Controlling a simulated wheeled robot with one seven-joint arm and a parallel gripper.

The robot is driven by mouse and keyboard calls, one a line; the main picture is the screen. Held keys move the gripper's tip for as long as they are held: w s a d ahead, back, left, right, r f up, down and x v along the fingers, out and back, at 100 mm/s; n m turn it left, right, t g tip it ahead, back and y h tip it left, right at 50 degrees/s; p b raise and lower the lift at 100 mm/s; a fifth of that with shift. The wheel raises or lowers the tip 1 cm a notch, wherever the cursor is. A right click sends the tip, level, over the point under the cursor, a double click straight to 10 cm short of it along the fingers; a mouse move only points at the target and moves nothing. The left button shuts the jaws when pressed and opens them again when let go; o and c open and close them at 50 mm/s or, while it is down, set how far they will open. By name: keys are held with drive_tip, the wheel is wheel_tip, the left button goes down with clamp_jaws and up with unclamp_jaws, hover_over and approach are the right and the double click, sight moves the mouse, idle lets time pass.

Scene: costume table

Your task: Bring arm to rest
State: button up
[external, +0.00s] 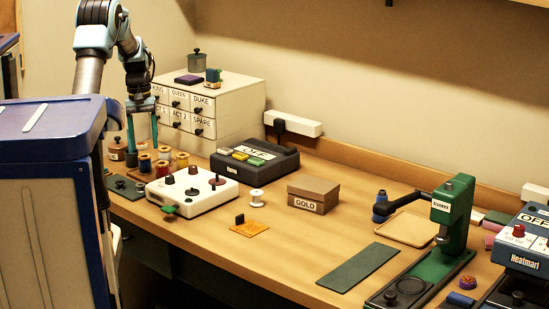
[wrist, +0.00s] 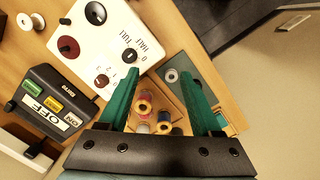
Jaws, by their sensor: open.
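My gripper (external: 143,152) hangs pointing down at the far left of the table, in front of the white drawer cabinet (external: 230,110). Its two green fingers are apart with nothing held between them. In the wrist view my gripper (wrist: 159,76) also shows open, above a wooden tray of thread spools (wrist: 144,103). The spools lie below the fingers; whether any finger touches them I cannot tell. In the external view the spools (external: 164,153) stand close to the fingers. My arm is bent, with the upper link raised.
A white control box with knobs (external: 190,190) stands right of the spools, with a dark device marked OFF (external: 255,157) behind it. A cardboard GOLD box (external: 313,192), a green mat (external: 358,267) and a green press (external: 452,215) lie farther right. The front middle of the table is mostly clear.

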drive_tip(key=s+a+f+t, duration=0.1)
drive_tip(key=s+a+f, duration=0.1)
drive_tip(key=s, duration=0.8)
drive_tip(key=s+a+f+m+t, duration=0.1)
drive_tip(key=s+a, duration=0.3)
drive_tip(key=s, duration=0.6)
drive_tip(key=shift+s+a+f, duration=0.2)
drive_tip(key=shift+s+f, duration=0.05)
drive_tip(key=shift+f, duration=0.3)
drive_tip(key=shift+c, duration=0.3)
idle(0.6)
